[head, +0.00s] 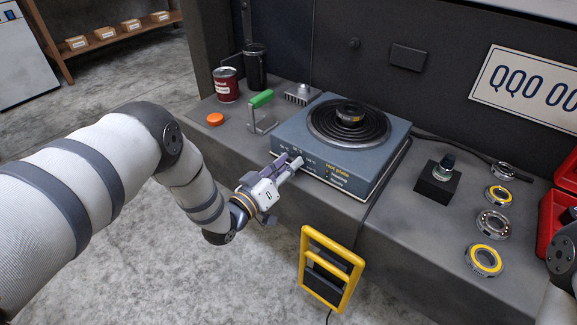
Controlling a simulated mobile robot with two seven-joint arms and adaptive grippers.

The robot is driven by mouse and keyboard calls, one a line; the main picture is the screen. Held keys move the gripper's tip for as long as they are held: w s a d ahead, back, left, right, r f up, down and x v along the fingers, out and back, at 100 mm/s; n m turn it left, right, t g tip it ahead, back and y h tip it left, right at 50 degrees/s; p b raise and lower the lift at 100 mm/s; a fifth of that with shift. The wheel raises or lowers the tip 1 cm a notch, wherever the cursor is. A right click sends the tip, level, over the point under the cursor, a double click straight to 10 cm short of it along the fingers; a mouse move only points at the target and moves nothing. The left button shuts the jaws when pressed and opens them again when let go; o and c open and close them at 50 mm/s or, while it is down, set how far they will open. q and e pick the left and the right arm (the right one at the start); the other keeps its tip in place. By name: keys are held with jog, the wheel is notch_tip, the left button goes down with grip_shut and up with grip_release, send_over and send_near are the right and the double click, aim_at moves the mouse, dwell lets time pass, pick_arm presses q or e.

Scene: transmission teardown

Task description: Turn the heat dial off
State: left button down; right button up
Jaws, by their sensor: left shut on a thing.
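The hot plate (384,143) is a blue-grey box with a black coil on top, standing on the dark bench. Its front panel carries small lettering at the right. My left gripper (288,162) is at the left part of that front panel, its fingers against it. It is shut on the heat dial, which the fingers hide, so its setting cannot be read. A dark ring with a yellow mark (349,113) sits on the coil. Only part of my right arm shows at the right edge; its gripper is out of view.
A green-handled tool (261,99), an orange cap (215,119), a red can (227,86) and a black cup (255,66) stand left of the hot plate. Several bearing rings (484,259) lie at the right. A yellow frame (331,268) hangs at the bench front.

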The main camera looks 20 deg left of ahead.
pick_arm(q)
jog(key=shift+n, duration=1.5)
jog(key=c, duration=1.3)
grip_release()
jog(key=shift+a, duration=0.1)
jog(key=shift+s+f, duration=0.1)
jog(key=shift+s, duration=0.2)
jog(key=v, duration=0.7)
jog(key=shift+s+a+r, duration=0.1)
jog(key=shift+s+r, duration=0.1)
jog(key=shift+r, duration=0.05)
